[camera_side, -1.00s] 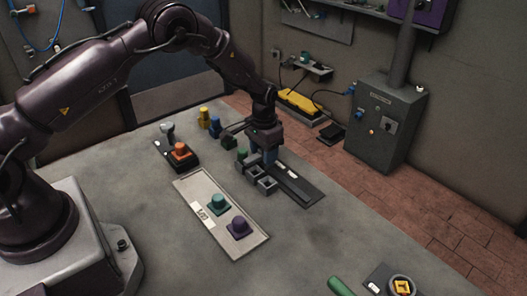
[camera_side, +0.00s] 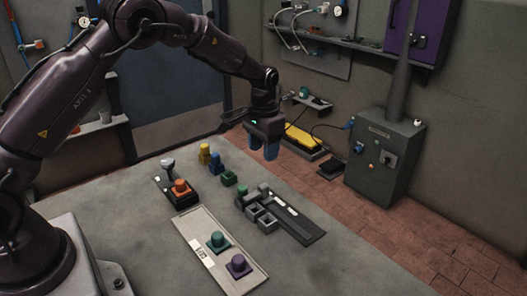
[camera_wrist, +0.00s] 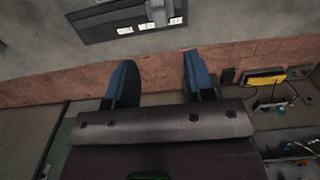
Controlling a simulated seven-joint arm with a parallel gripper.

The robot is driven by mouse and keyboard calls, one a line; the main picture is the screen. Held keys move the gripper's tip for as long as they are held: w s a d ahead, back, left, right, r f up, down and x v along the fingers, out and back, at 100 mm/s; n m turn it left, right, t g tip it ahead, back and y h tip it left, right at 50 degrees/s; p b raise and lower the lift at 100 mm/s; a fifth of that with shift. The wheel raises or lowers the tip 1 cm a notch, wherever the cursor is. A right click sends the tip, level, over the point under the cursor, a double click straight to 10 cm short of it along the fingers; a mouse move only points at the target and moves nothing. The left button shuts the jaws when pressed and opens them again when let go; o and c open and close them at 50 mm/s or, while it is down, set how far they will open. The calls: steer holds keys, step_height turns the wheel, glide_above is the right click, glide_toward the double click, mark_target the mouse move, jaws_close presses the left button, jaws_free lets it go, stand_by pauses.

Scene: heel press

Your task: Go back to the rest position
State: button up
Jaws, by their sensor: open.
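My gripper (camera_side: 264,150) hangs above the far part of the grey table (camera_side: 330,255), raised clear of everything on it. Its two blue fingers are apart with nothing between them. In the wrist view my gripper (camera_wrist: 155,85) also shows its blue fingers spread and empty, with brick floor and wall beyond them. A green piece (camera_side: 241,192) stands by the sockets.
Yellow (camera_side: 204,153), blue (camera_side: 215,163) and green (camera_side: 228,179) pieces stand behind. A grey cabinet (camera_side: 384,160) stands right.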

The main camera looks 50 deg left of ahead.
steer(key=s+d+r+t, duration=0.1)
steer(key=s+r+t, duration=0.1)
steer(key=s+r, duration=0.4)
steer(key=s+d+r+t, duration=0.1)
steer(key=s+r, duration=0.6)
steer(key=s, duration=0.7)
steer(key=s+d+r+t, duration=0.2)
steer(key=s+r, duration=0.4)
steer(key=s, duration=0.4)
steer(key=shift+d+r+t, duration=0.3)
steer(key=shift+d, duration=0.1)
